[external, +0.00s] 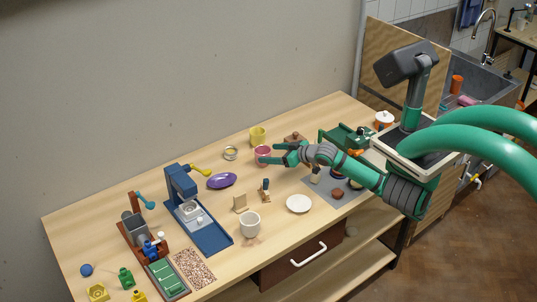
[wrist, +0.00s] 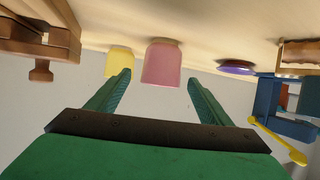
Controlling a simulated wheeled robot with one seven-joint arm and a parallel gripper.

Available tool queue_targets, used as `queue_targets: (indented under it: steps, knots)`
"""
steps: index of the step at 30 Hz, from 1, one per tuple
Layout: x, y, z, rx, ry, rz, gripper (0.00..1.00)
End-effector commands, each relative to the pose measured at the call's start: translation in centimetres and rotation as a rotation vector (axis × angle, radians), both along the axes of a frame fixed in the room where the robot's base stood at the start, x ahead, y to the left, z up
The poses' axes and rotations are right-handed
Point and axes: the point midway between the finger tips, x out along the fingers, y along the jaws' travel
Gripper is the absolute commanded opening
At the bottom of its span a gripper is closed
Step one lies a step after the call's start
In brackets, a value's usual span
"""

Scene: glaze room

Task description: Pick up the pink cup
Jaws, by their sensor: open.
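The pink cup (external: 262,151) stands on the wooden table near its back edge, just in front of a yellow cup (external: 258,135). My gripper (external: 270,154) is open and reaches low over the table, its fingertips close to the pink cup. In the wrist view, where the scene appears upside down, the pink cup (wrist: 161,63) shows in the gap between the two green fingers (wrist: 158,79), with room on both sides. The left finger's tip overlaps the edge of the yellow cup (wrist: 118,61). I cannot tell whether the fingertips reach past the pink cup's near side.
A purple dish (external: 221,180) and a metal ring-shaped item (external: 231,153) lie left of the pink cup. A blue press-like device (external: 184,195) with a yellow handle stands farther left. A white cup (external: 250,224) and white plate (external: 299,204) are nearer the front.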

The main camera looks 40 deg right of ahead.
Motion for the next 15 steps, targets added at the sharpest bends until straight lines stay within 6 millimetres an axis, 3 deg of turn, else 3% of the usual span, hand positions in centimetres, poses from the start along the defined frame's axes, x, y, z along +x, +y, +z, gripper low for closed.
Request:
queue_targets:
  steps: [9,15]
  knots:
    - [3.2,1.4,-1.6,0.0,0.001,0.002,0.73]
    - [4.2,1.8,-2.0,-0.001,0.001,0.001,0.73]
